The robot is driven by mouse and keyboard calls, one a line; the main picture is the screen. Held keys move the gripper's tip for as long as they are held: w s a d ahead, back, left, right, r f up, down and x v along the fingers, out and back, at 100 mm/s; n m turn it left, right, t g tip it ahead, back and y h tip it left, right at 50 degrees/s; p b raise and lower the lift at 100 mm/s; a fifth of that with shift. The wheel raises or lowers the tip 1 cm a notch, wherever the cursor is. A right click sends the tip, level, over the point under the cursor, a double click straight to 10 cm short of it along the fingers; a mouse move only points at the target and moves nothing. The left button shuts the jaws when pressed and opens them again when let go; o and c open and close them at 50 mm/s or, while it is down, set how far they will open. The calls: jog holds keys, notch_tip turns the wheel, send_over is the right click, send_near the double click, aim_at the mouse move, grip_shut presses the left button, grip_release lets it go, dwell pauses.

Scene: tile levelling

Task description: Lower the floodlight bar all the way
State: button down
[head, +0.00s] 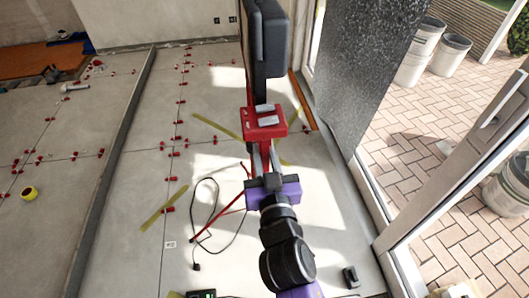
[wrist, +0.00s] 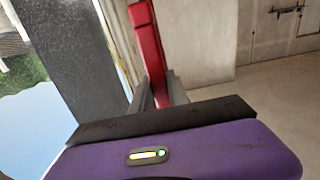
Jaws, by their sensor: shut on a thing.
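The dark floodlight bar (head: 268,40) stands at the top middle of the head view, high on a red stand. Below it is a red block (head: 265,121) with pale pieces on its top. My purple gripper (head: 263,158) is just below and in front of this block. In the wrist view, my gripper's grey fingers (wrist: 158,88) lie on both sides of a red upright part (wrist: 147,40) of the stand and are shut on it. The exact grip contact is partly hidden by the gripper body. Thin red legs (head: 222,222) reach the floor at the left.
A black cable (head: 207,205) lies looped on the tiled floor. A dark speckled panel (head: 365,60) and the door frame stand close at the right. Buckets (head: 450,55) are outside. A long grey rail (head: 115,160) and red tile clips lie left.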

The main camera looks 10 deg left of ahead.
jog(key=shift+f, duration=0.15)
notch_tip(320, 180, down, 25)
jog(key=b, duration=2.4)
jog(key=shift+r, duration=0.2)
jog(key=c, duration=1.4)
grip_release()
jog(key=shift+f, duration=0.15)
jog(key=shift+o, duration=0.6)
jog(key=shift+r, duration=0.25)
jog(key=v, duration=0.8)
jog(key=shift+r, duration=0.15)
